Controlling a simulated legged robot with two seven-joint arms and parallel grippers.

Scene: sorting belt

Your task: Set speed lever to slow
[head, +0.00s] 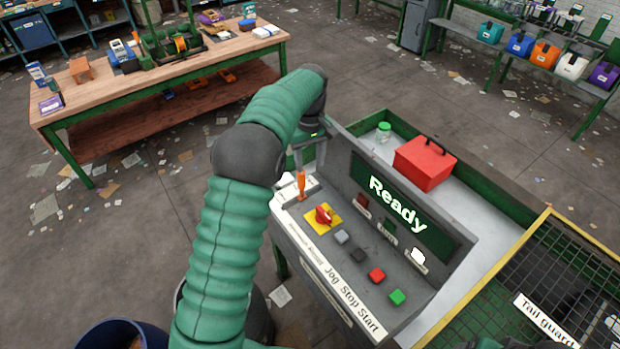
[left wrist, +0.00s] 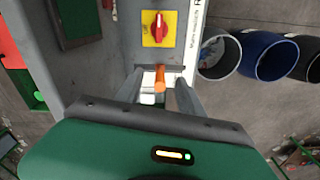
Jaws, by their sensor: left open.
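The speed lever has an orange handle (head: 301,183) and stands at the left end of the grey control panel (head: 335,235). My left gripper (head: 309,165) is over that end of the panel, right by the lever. In the left wrist view the orange handle (left wrist: 160,82) shows between the two grey fingers of my left gripper (left wrist: 158,88), which are apart. I cannot tell whether either finger touches it. The lever's slot and marks are partly hidden by the fingers. My right gripper is not in view.
A red knob on a yellow plate (head: 323,216) sits close to the lever. Several buttons, including a red one (head: 376,275) and a green one (head: 397,297), line the panel. A "Ready" screen (head: 400,208) rises behind. A red box (head: 424,163) stands on the belt beyond.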

